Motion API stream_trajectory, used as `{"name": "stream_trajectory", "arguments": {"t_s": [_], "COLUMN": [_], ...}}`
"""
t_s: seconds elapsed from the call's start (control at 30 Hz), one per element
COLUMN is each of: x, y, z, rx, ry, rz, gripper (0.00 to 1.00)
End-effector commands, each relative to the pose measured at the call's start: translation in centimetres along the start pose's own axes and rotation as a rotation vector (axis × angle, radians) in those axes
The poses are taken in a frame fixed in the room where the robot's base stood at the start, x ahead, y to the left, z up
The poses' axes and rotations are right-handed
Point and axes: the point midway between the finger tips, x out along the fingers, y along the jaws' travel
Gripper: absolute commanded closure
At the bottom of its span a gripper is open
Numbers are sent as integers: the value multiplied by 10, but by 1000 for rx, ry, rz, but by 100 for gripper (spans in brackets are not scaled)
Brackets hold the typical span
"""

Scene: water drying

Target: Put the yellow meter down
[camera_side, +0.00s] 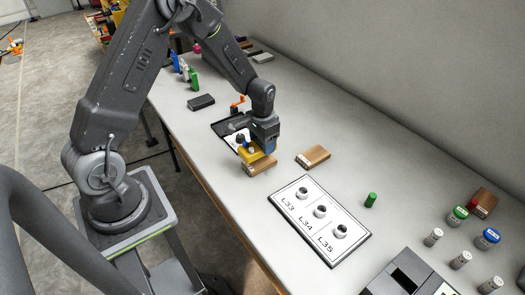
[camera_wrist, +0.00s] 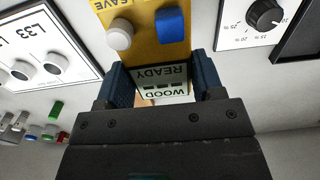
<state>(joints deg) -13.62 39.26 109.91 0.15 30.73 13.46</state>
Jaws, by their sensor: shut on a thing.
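The yellow meter (camera_side: 249,153) is in my gripper (camera_side: 264,141), low over the bench in the side view. In the wrist view the meter (camera_wrist: 150,45) fills the top middle, with a grey knob, a blue button and a screen reading "WOOD" and "READY". The blue fingers of my gripper (camera_wrist: 163,82) are shut on its two sides at the screen. A wooden block (camera_side: 261,168) lies directly under the meter in the side view. I cannot tell whether the meter touches it.
A second wooden block (camera_side: 313,157) lies to the right. A white panel (camera_side: 320,222) marked L33, L34 and L35 is in front. A green cylinder (camera_side: 371,200) and several capped vials stand further right. A dark tray (camera_side: 225,126) is just behind my gripper. Bench between is clear.

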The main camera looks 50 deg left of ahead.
Motion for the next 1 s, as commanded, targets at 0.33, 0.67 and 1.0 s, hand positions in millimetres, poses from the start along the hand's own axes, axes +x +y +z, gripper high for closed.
{"name": "stream_trajectory", "arguments": {"t_s": [0.33,0.67,1.0], "x": [40,42,43], "y": [0,0,0], "z": [0,0,0], "rx": [0,0,0], "ry": [-1,0,0], "rz": [1,1,1], "gripper": [70,70,13]}}
